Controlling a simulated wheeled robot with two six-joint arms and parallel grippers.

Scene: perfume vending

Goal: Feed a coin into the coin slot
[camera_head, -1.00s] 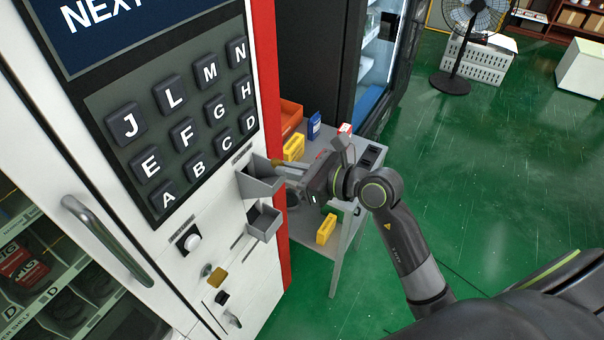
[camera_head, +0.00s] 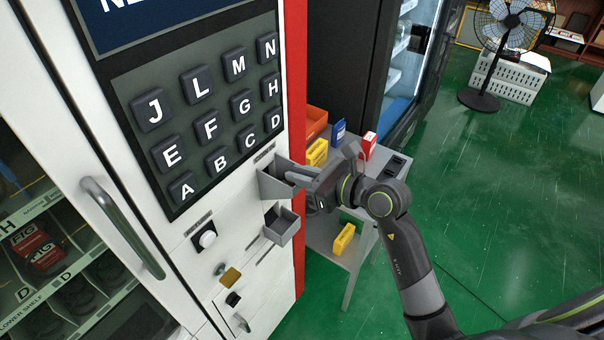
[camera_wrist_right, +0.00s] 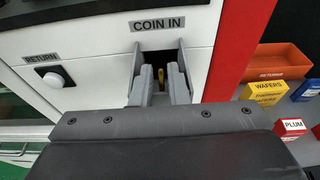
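The coin inlet (camera_head: 281,180) is a grey tray on the white machine's front, under the "COIN IN" label (camera_wrist_right: 164,25). My right gripper (camera_head: 300,176) is at its mouth, fingers pointing in. In the right wrist view both fingers (camera_wrist_right: 161,84) sit between the tray's side walls, with only a narrow gap between them. A small gold coin (camera_wrist_right: 161,75) shows edge-on at the fingertips, in front of the dark opening. It is hidden in the head view. My left gripper is not in view.
A second grey tray (camera_head: 283,226) is below the inlet. A return button (camera_head: 206,237) and letter keypad (camera_head: 205,110) are on the panel. A grey side table (camera_head: 330,262) with small coloured boxes stands behind the gripper.

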